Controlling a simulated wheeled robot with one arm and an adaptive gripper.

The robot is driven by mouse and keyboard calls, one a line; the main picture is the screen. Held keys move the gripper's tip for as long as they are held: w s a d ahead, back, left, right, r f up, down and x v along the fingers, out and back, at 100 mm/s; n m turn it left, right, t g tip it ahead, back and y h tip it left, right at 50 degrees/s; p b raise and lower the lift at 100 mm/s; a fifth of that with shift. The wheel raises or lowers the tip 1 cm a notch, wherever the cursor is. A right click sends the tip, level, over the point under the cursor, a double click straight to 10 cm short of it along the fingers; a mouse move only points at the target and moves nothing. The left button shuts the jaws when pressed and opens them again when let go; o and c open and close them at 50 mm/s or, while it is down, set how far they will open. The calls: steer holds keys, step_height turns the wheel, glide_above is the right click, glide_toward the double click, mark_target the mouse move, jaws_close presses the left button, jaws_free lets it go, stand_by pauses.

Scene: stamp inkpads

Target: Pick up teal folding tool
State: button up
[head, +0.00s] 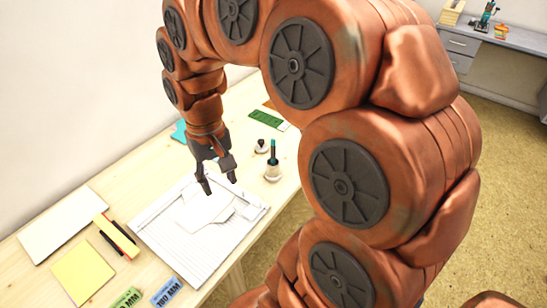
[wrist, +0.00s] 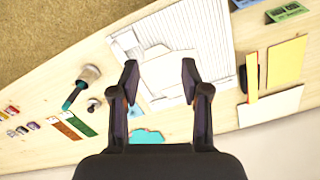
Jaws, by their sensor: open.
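I cannot tell for sure which thing is the teal folding tool. A flat teal piece with a wavy outline (wrist: 146,136) lies on the table, between the bases of the fingers in the wrist view. It shows partly at the wall side in the head view (head: 180,131). A teal-handled tool (head: 273,151) stands in a small pale jar (head: 273,172); its handle also shows in the wrist view (wrist: 70,100). My gripper (head: 219,182) is open and empty above the white papers (head: 165,225), pointing down. Its fingers frame the papers in the wrist view (wrist: 160,68).
A dark-topped knob (head: 262,145) stands near the jar. Green (head: 265,118) and brown cards lie beyond. A yellow pad (head: 83,272), a yellow-and-black item (head: 117,236) and labelled blocks (head: 166,292) lie at the near end. A wall borders the table's left side.

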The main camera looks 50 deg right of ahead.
steer(key=w+d+f+m+b, duration=0.25)
steer(key=w+d, duration=0.35)
steer(key=d, duration=0.4)
steer(key=m+t, duration=0.1)
steer(key=m, duration=0.4)
glide_toward(273, 139)
steer(key=shift+n, duration=0.25)
steer(key=f, duration=0.5)
steer(key=shift+w+b, duration=0.2)
steer(key=shift+b, duration=0.1)
steer(key=shift+s+f+p, duration=0.15)
steer(key=shift+f+p, duration=0.7)
steer(key=shift+f, duration=3)
jaws_close()
